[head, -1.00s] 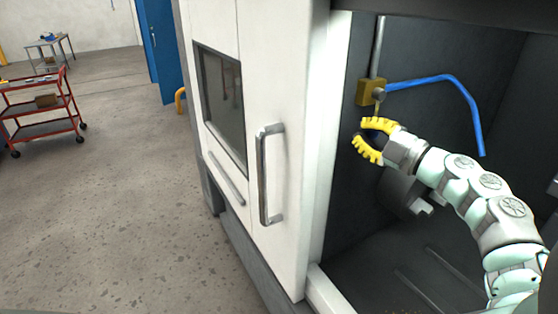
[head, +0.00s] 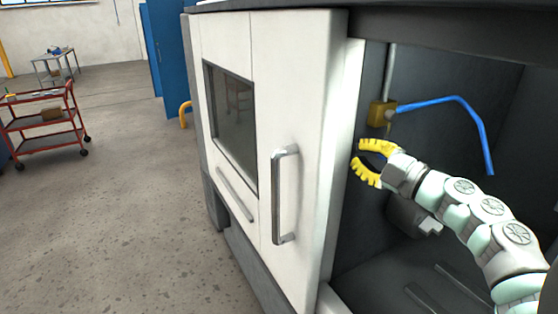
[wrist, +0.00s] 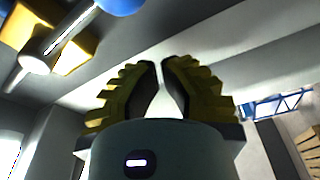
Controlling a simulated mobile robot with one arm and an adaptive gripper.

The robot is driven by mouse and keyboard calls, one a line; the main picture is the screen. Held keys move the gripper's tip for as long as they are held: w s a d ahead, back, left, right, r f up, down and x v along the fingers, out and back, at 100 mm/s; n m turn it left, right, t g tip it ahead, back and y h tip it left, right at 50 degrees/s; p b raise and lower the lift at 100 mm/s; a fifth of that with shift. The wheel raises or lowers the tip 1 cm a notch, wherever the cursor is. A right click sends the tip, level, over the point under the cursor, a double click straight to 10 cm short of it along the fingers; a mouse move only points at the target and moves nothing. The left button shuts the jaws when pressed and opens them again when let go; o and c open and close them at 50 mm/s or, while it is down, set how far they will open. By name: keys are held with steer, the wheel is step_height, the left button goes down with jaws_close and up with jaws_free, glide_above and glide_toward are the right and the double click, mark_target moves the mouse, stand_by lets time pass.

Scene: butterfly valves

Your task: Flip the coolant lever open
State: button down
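The coolant valve has a yellow body (head: 381,114) on a thin upright pipe inside the machine. Its blue lever (head: 445,101) runs right from the body, then bends down to a free end. My gripper (head: 357,156) has curved yellow fingers, parted by a small gap with nothing between them. It is below and a little left of the valve body in the head view, apart from the lever. In the wrist view, the gripper fingers (wrist: 160,66) point up. The valve body (wrist: 28,22) and a bit of the blue lever (wrist: 122,5) show at the upper left.
The white machine door (head: 298,90) with its upright handle (head: 284,195) stands left of the opening. A grey fixture (head: 410,216) sits below my arm inside the dark enclosure. A red cart (head: 45,118) stands far left on open floor.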

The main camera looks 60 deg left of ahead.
steer(key=w+d+b, duration=0.1)
steer(key=d+b, duration=0.2)
steer(key=d, duration=0.7)
steer(key=shift+w+f+b, duration=0.25)
steer(key=shift+w+b, duration=0.05)
steer(key=shift+b, duration=0.05)
